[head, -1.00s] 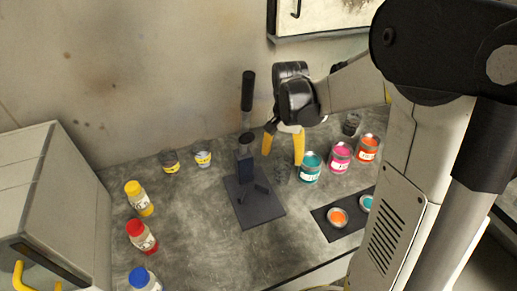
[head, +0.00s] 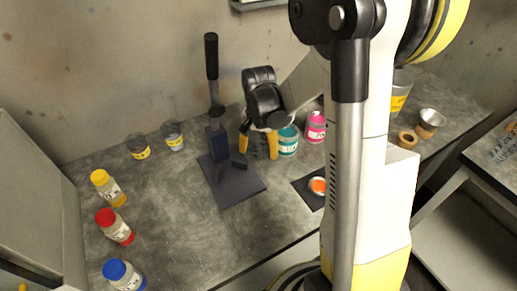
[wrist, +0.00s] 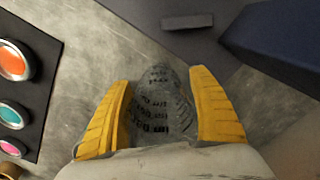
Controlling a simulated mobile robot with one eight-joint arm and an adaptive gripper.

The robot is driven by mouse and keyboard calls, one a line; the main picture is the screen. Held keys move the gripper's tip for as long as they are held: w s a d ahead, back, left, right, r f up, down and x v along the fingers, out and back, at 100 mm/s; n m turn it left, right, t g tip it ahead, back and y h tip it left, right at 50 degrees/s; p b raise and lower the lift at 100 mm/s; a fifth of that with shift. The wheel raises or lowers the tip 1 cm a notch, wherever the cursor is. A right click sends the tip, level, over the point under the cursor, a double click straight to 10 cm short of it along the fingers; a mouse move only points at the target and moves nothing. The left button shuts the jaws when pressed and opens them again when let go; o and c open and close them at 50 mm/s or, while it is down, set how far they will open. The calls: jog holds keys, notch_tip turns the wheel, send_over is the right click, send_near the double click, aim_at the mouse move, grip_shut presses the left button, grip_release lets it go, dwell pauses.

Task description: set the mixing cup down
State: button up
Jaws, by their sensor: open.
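The mixing cup (wrist: 157,106) is clear grey with dark printed marks. In the wrist view it stands between the two yellow fingers of my gripper (wrist: 160,118), with little room at each side. In the head view the mixing cup (head: 259,150) is mostly hidden between the fingertips of my gripper (head: 258,149). It appears to rest on the grey bench (head: 190,235), close to the right of the dark press stand. My gripper is open around it. The cup's base is hard to make out.
The dark press stand (head: 231,182) with its upright lever is close on the left. A teal can (head: 288,141) and a pink can (head: 315,127) stand to the right. A dark mat (head: 309,194) holds lids. Bottles, including a red-capped one (head: 114,227), line the left.

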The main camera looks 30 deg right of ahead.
jog(key=c, duration=1.1)
jog(key=shift+o, duration=0.2)
notch_tip(320, 180, up, 10)
jog(key=p, duration=0.4)
